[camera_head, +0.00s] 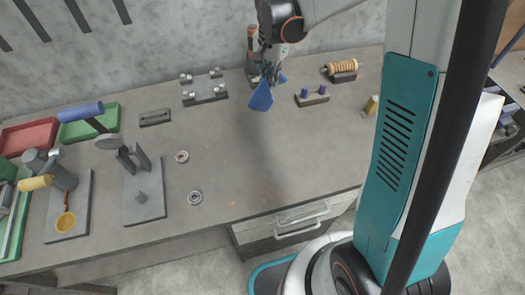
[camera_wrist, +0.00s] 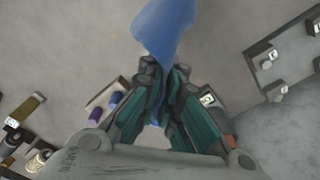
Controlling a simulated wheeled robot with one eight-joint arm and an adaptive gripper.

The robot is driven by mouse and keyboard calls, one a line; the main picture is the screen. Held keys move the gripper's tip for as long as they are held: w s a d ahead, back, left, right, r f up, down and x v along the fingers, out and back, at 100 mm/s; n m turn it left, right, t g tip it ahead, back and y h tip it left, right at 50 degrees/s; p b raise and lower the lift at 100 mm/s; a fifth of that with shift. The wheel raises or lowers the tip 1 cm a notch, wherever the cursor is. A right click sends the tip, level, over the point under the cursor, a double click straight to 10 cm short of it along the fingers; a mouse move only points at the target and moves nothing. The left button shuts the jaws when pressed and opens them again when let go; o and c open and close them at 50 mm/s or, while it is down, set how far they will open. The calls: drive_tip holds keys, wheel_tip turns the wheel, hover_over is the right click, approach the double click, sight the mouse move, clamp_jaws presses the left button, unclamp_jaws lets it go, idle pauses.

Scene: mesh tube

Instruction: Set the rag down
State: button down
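The blue rag (camera_head: 262,97) hangs from my gripper (camera_head: 270,72) above the back middle of the grey workbench (camera_head: 245,160). In the wrist view the rag (camera_wrist: 165,30) is a blue cloth pinched between the fingertips of my gripper (camera_wrist: 163,68), its loose part hanging away from them. The fingers are closed on it. The rag looks clear of the bench top, though the exact gap is hard to tell.
A dark block with metal posts (camera_head: 204,88) is left of the rag. A holder with purple pegs (camera_head: 312,96) and a wooden spool (camera_head: 342,68) are to its right.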

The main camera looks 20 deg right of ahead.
wheel_tip(320, 180, down, 7)
drive_tip(key=shift+f+b, duration=0.2)
drive_tip(key=shift+b, duration=0.65)
drive_tip(key=c, duration=1)
unclamp_jaws()
drive_tip(key=shift+o, duration=0.2)
wheel_tip(320, 180, up, 12)
drive_tip(key=shift+r, duration=0.1)
